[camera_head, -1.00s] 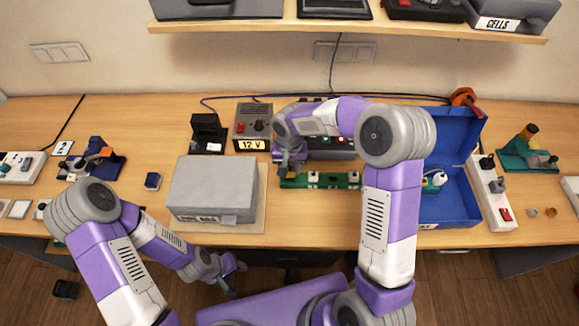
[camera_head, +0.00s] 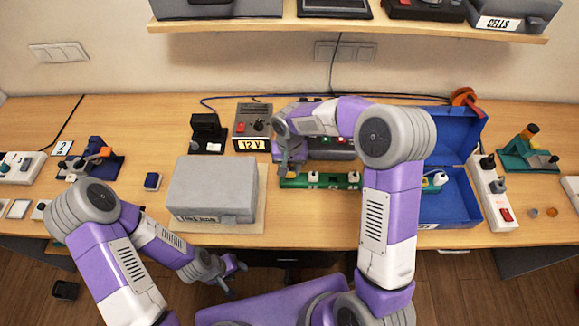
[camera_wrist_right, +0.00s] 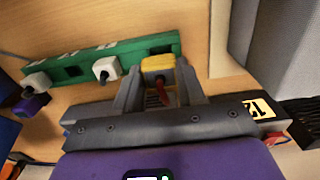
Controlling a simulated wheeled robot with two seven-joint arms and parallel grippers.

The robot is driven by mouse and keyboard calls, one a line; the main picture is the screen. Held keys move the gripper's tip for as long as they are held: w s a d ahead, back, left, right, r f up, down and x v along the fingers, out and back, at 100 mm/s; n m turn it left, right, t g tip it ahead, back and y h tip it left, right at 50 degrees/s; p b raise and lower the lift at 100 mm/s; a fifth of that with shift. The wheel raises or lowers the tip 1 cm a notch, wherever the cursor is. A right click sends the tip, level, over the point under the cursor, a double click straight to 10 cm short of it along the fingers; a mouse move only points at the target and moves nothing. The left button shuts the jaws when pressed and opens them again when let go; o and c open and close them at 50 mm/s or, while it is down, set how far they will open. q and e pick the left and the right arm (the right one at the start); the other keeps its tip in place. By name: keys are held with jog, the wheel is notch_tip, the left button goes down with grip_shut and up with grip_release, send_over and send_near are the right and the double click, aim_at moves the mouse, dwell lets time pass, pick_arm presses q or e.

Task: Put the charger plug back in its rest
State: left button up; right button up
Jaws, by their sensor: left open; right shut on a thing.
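My right gripper (camera_head: 288,170) is shut on a yellow plug (camera_wrist_right: 158,65) with a dark red lead, seen between the fingers in the right wrist view. It is at the left end of a green strip (camera_head: 333,182), which also shows in the wrist view (camera_wrist_right: 125,58). The strip has white plugs and dark openings. The yellow plug's front overlaps the strip's end in that view; I cannot tell whether it is seated in it. My left gripper (camera_head: 234,273) is open and empty, low in front of the table edge. I cannot make out which place is the charger's rest.
A grey box (camera_head: 212,185) stands left of the strip, and a 12 V supply (camera_head: 252,125) behind it. A blue open case (camera_head: 460,205) and a white power strip (camera_head: 495,200) are at right. A shelf (camera_head: 350,28) hangs above.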

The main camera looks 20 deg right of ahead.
jog(key=shift+f+b, duration=1.05)
jog(key=shift+f, duration=0.35)
jog(key=o, duration=1.2)
jog(key=shift+r+p, duration=0.45)
jog(key=shift+r, duration=3.35)
